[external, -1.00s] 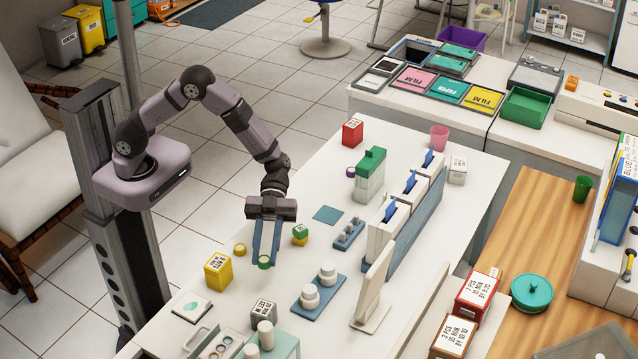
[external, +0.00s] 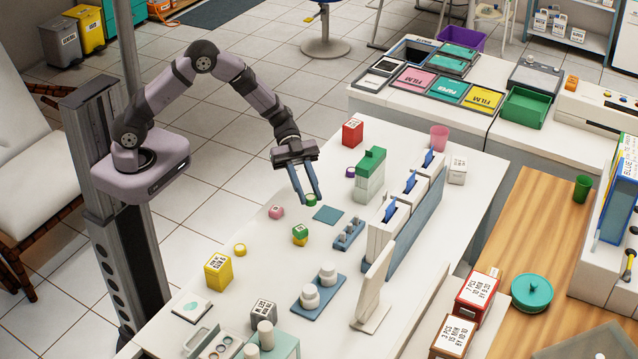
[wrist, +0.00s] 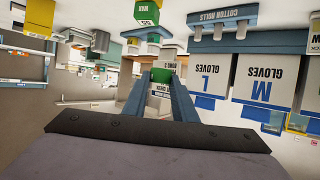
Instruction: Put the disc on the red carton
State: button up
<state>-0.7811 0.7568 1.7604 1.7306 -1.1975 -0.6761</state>
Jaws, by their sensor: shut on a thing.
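The red carton (external: 352,133) stands upright near the far left edge of the white counter, with nothing on top. My gripper (external: 307,199) is shut on a small green disc (external: 311,200), above the counter and in front of the carton in the external view. The disc is apart from the carton. In the wrist view the green disc (wrist: 161,88) shows between the two blue fingers. I cannot make out the red carton in the wrist view.
Glove boxes (external: 388,228) stand to the right.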

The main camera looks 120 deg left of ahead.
jog(key=s+a+r+n+t+y+p, duration=0.1)
jog(key=s+a+r+n+y, duration=0.2)
jog(key=a, duration=0.9)
jog(key=s+a+r+n+t+y, duration=0.15)
jog(key=a+n+y, duration=0.4)
jog(key=a, duration=0.65)
jog(key=s+a+r+n+y+p, duration=0.1)
jog(key=a+r+n+y, duration=0.3)
jog(key=a, duration=0.8)
jog(key=n+g+y, duration=0.4)
jog(key=n+y, duration=0.1)
jog(key=y, duration=0.1)
send_over(348, 124)
jog(key=shift+f, duration=1.35)
jog(key=shift+m+t+h, duration=0.25)
jog(key=shift+m+t, duration=0.1)
jog(key=shift+f+p, duration=0.5)
jog(key=shift+f, duration=4.5)
jog(key=shift+f, duration=0.2)
jog(key=o, duration=1)
jog(key=shift+r, duration=0.1)
